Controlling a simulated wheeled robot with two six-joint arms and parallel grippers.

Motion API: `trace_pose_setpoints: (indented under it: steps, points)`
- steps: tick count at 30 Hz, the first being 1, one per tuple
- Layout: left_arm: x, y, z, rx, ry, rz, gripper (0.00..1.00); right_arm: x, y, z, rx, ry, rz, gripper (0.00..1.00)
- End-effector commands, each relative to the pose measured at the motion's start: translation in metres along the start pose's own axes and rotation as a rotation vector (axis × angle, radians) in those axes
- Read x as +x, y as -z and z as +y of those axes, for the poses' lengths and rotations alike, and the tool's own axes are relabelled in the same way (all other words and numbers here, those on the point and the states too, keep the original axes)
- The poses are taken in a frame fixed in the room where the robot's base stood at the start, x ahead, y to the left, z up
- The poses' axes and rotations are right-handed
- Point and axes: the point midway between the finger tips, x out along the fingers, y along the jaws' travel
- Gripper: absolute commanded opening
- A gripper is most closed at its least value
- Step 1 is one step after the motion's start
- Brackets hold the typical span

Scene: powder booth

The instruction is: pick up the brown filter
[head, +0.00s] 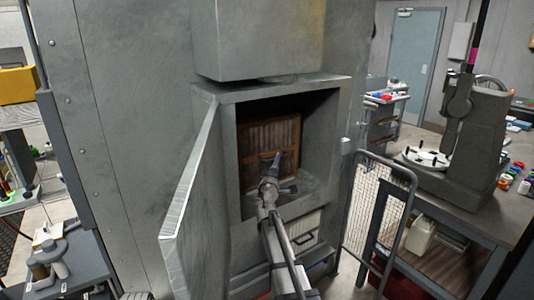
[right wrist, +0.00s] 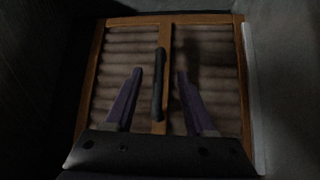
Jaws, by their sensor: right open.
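The brown filter (head: 252,142) stands upright inside the open compartment of the grey booth in the head view. It has a wooden frame, a middle bar and pleated panels. In the right wrist view the filter (right wrist: 212,52) fills most of the picture, with a dark upright handle (right wrist: 158,88) on its middle bar. My right gripper (head: 277,160) reaches into the compartment in front of the filter. In the right wrist view its purple fingers are open, one on each side of the handle, and nothing is held. My left gripper is not in view.
A grey door (head: 190,190) stands open left of the compartment. The compartment walls close in around my right arm. A white drawer front (head: 305,232) with a dark handle is below. A mesh cart (head: 375,215) stands to the right, by a workbench with a grey machine (head: 470,125).

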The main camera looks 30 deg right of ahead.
Motion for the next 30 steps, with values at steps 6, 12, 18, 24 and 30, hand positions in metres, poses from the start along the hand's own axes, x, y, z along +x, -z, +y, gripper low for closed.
trace_pose_setpoints:
  steps: [6,12,18,24,30]
  points:
    - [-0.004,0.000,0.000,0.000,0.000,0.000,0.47,0.033,-0.003,0.001,-0.001,0.000,-0.002,0.55]
    - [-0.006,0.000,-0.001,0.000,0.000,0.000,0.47,0.048,-0.003,0.000,0.000,0.000,-0.001,0.55]
    - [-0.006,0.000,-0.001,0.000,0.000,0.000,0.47,0.047,-0.004,0.000,0.000,0.000,-0.001,0.50]
    - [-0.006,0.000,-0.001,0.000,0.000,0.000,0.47,0.047,-0.003,0.000,0.000,0.000,-0.001,0.28]
    - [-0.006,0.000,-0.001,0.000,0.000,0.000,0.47,0.047,-0.003,0.000,0.000,0.000,-0.001,0.05]
